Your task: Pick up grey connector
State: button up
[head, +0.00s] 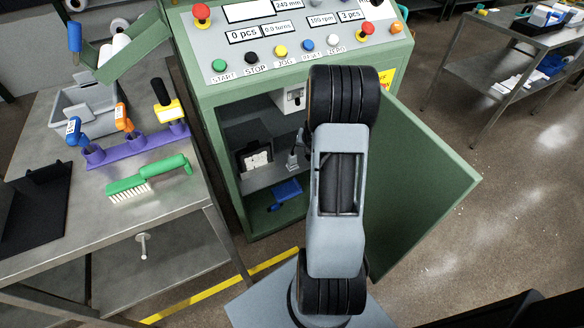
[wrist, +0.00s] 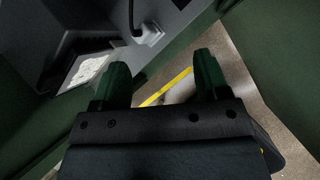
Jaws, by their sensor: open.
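A small grey connector (head: 293,160) stands on the shelf inside the open green cabinet, left of my arm. In the wrist view, what looks like the same grey connector (wrist: 148,34) shows at the top with a dark cable rising from it. My gripper (wrist: 162,72) has its two green fingers wide apart with nothing between them. The connector is beyond the fingertips and not touched. In the head view my arm hides the gripper.
A black box with a white socket face (head: 257,159) stands left of the connector; a white unit (head: 292,97) is above. A blue object (head: 286,191) lies on the cabinet floor. The open green door (head: 425,180) borders the right side. A metal table (head: 190,215) stands left.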

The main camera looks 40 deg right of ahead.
aim_at(293, 155)
jog(key=w+f+n+b, duration=0.1)
jog(key=w+f+n, duration=0.1)
jog(key=w+a+f+n+y+b, duration=0.1)
jog(key=w+f+n, duration=0.1)
jog(key=f+n, duration=0.1)
jog(key=w+a+f+n+y+b, duration=0.1)
jog(key=f+n, duration=0.1)
jog(key=f, duration=0.1)
jog(key=shift+w+t, duration=0.3)
jog(key=shift+w, duration=0.1)
jog(key=x, duration=0.2)
jog(key=b+x, duration=0.1)
jog(key=x, duration=0.1)
jog(key=shift+s+d+f+b, duration=0.2)
jog(key=shift+f+b, duration=0.1)
jog(key=shift+w+f, duration=0.35)
jog(key=shift+f, duration=0.05)
jog(key=c, duration=1)
